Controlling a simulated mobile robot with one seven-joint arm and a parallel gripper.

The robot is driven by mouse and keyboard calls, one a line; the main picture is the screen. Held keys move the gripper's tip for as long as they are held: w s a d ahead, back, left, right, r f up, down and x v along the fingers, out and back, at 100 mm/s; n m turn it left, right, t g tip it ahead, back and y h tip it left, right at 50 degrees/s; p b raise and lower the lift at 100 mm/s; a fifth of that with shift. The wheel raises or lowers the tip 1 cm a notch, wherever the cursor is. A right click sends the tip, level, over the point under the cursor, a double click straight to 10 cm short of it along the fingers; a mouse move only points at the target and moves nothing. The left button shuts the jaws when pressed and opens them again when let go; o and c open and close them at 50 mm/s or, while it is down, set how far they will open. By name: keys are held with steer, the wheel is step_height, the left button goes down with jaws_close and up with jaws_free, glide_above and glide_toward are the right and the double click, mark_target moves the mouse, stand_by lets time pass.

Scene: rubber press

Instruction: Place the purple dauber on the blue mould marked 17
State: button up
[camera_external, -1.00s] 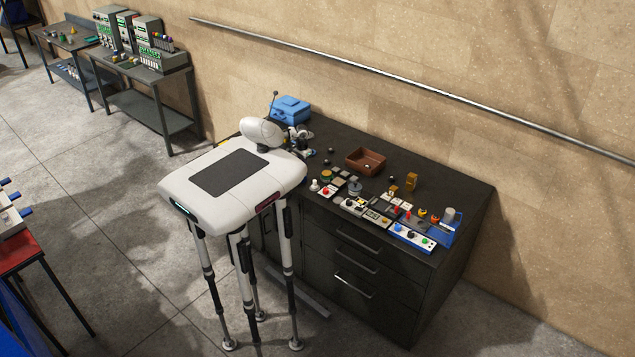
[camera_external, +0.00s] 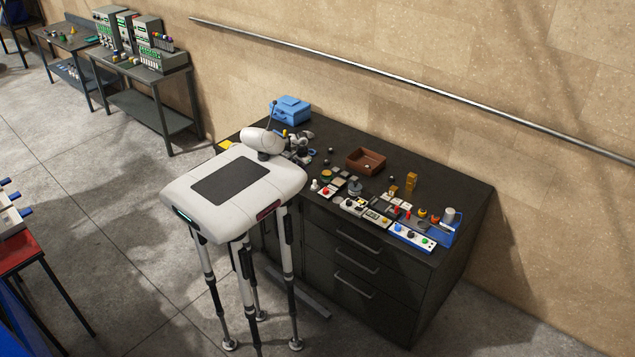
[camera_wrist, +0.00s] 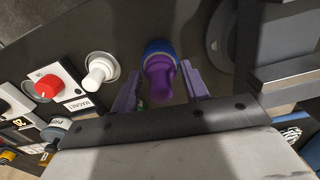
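The purple dauber (camera_wrist: 160,82) stands between the fingers of my gripper (camera_wrist: 161,88) in the wrist view. My gripper is open, with a narrow gap between each purple finger and the dauber's handle. A round blue piece (camera_wrist: 158,46) shows at the dauber's far end; I cannot tell whether it is part of the dauber or a mould under it. No mark 17 is readable on it. In the external view my gripper (camera_external: 300,146) is low over the bench's left end, and the dauber cannot be made out there.
A white knob (camera_wrist: 100,68) and a red-knobbed box (camera_wrist: 52,83) labelled MAGNET lie close left of the fingers. A dark grey block (camera_wrist: 285,75) is at right. The dark bench (camera_external: 455,187) also holds a blue case (camera_external: 291,110), a brown tray (camera_external: 366,168) and several control boxes.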

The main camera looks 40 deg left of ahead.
steer(key=shift+o, duration=0.9)
step_height(320, 180, up, 12)
steer(key=b, duration=0.1)
steer(key=shift+d+r, duration=0.15)
steer(key=shift+r, duration=0.05)
